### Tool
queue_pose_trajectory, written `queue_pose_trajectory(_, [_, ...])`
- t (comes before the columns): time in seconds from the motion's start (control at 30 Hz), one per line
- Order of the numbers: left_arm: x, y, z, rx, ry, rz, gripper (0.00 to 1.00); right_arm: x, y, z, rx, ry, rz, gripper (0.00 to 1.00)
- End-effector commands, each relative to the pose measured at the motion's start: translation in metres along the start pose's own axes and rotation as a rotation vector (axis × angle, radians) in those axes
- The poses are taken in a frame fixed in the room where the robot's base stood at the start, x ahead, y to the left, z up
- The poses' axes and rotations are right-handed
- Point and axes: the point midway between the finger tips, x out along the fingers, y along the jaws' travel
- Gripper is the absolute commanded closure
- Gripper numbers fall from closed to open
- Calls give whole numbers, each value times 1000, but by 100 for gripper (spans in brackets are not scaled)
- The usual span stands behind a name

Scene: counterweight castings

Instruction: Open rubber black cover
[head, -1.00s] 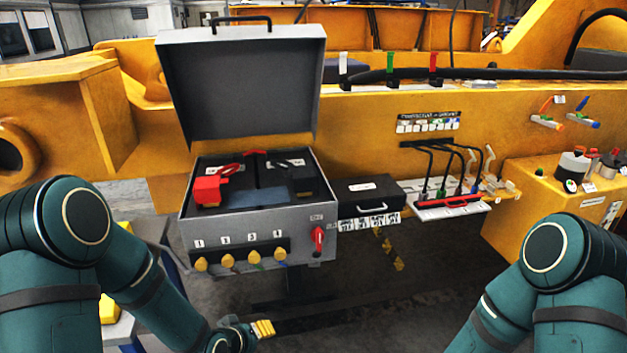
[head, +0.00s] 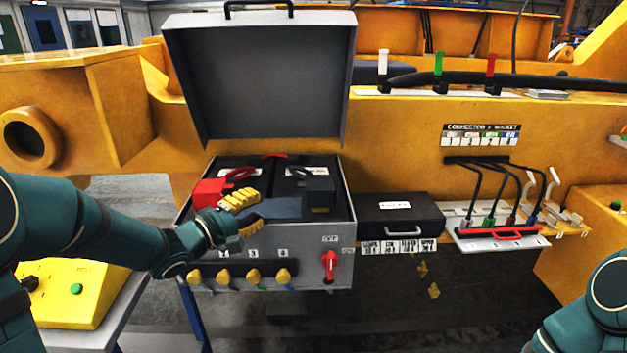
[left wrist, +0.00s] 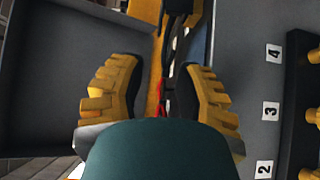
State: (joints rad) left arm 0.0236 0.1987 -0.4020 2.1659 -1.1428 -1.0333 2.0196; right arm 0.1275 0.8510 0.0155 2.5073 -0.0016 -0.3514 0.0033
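A dark, block-shaped cover (head: 320,188), which looks like the rubber black cover, sits at the right inside the open grey case (head: 318,240). A red cover (head: 207,191) sits at the left inside it. My left gripper (head: 245,214) is over the front of the case, left of the black cover and apart from it. Its yellow-padded fingers are spread with nothing between them; this also shows in the left wrist view (left wrist: 160,95). The gripper hides part of the case's inside. My right arm shows at the lower right edge, but its gripper is out of view.
The case's raised lid (head: 258,80) stands behind. Yellow knobs (head: 253,280) and a red switch (head: 330,264) are on its front. A closed black box (head: 398,218) is to its right, then a cable panel (head: 490,238). A yellow control box (head: 70,292) is at lower left.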

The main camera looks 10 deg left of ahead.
Motion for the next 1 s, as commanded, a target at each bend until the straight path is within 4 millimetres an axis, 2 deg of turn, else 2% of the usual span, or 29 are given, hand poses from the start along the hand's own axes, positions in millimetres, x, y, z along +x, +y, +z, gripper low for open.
queue_pose_trajectory(0.13, [5, 0, 0, 0, -2, 1, 67, 1, 0, 0, 0, 0, 0, 53])
queue_pose_trajectory(0.23, [16, -1, 0, 1, -3, 0, 67, 3, 1, 0, -1, 0, 0, 53])
queue_pose_trajectory(0.7, [105, -1, 1, 3, -3, -1, 67, 15, 5, -1, -1, 7, 0, 53])
queue_pose_trajectory(0.83, [122, -1, 1, 2, -2, 0, 67, 17, 6, -2, -1, 8, 0, 53])
queue_pose_trajectory(1.0, [135, 0, 0, 1, 0, -1, 67, 18, 7, -2, -1, 9, 0, 53])
